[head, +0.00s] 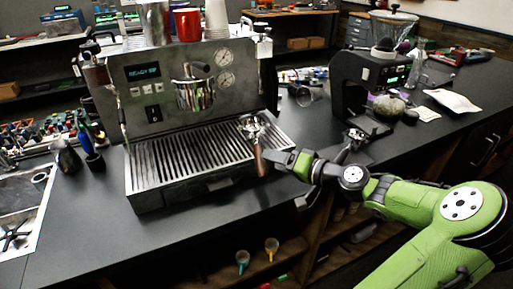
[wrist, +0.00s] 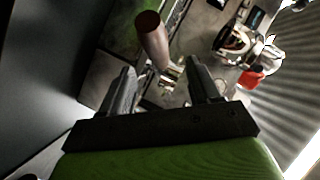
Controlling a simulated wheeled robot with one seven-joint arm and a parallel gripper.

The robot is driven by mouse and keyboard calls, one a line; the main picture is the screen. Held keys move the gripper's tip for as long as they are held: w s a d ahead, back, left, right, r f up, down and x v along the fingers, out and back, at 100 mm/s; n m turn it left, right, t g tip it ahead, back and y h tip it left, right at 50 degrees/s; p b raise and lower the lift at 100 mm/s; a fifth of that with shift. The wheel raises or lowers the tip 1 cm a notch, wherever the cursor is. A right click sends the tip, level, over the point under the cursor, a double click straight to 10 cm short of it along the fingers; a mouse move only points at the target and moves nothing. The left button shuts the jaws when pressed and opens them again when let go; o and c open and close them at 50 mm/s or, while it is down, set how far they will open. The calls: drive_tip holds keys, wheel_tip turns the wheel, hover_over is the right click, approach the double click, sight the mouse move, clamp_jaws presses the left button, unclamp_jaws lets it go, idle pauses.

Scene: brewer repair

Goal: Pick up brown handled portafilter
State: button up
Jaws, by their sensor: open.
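The portafilter (head: 254,127) rests on the right part of the espresso machine's slatted drip tray. Its brown handle (head: 261,160) sticks out over the tray's front edge. My gripper (head: 287,180) is open and empty, just right of the handle in the head view. In the wrist view the brown handle (wrist: 152,42) shows beyond my gripper (wrist: 163,78), roughly in line with the gap between its fingers. I see no contact between fingers and handle. The portafilter's head is hard to make out in the wrist view.
The espresso machine (head: 155,98) carries metal cups and a red cup (head: 187,24) on top. A black grinder (head: 366,82) stands to the right, with a white packet (head: 452,101) beyond it. The dark counter (head: 205,225) is clear in front of the drip tray.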

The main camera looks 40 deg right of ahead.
sight(258, 148)
drive_tip(key=x, duration=0.1)
drive_tip(key=b+x, duration=0.1)
drive_tip(key=x, duration=0.1)
drive_tip(key=shift+w+a+f, duration=0.15)
drive_tip(key=shift+a+f, duration=0.05)
drive_tip(key=shift+f, duration=0.1)
drive_tip(key=shift+w, duration=0.4)
clamp_jaws()
